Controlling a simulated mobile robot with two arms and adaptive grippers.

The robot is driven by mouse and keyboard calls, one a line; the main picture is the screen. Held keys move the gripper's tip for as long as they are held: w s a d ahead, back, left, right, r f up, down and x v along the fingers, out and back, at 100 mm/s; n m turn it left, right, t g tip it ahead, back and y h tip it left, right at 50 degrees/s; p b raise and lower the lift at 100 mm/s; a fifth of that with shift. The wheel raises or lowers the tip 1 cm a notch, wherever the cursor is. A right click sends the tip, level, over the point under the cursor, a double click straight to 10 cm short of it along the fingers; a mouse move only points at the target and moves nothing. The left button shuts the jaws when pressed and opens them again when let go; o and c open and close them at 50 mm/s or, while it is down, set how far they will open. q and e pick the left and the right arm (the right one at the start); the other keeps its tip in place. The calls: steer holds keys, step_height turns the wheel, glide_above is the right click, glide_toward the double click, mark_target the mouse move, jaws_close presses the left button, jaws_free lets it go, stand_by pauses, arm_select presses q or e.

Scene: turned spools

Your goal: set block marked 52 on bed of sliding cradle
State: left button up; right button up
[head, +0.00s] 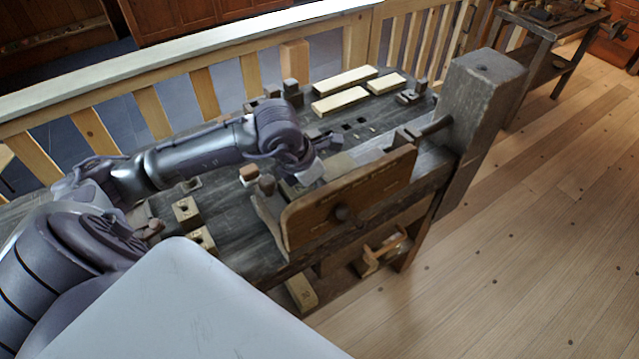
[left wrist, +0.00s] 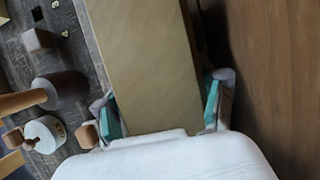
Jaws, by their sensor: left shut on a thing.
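My left gripper (head: 308,170) is over the workbench, behind the upright brown board on its front edge. In the left wrist view its teal-padded fingers (left wrist: 160,112) are shut on the two sides of a plain tan block (left wrist: 150,60). In the head view the block (head: 338,166) shows just right of the fingers; I cannot read a mark on it. The brown board (head: 350,208), with faint lettering and a round knob, seems part of the sliding cradle. The cradle's bed is hidden from me, and I cannot tell whether the block touches it. My right gripper is out of view.
Pale planks (head: 345,80) lie at the back of the bench. Small blocks with holes (head: 186,212) stand at its left. A thick post (head: 478,95) rises at the right end. In the left wrist view a brown board (left wrist: 275,80) is close on the right.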

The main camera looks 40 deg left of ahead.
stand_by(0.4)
arm_select(q)
steer(key=o, duration=1.5)
steer(key=shift+f, duration=0.1)
steer(key=shift+d+r+p, duration=0.1)
steer(key=shift+r+p, duration=1.95)
steer(key=shift+r, duration=2.1)
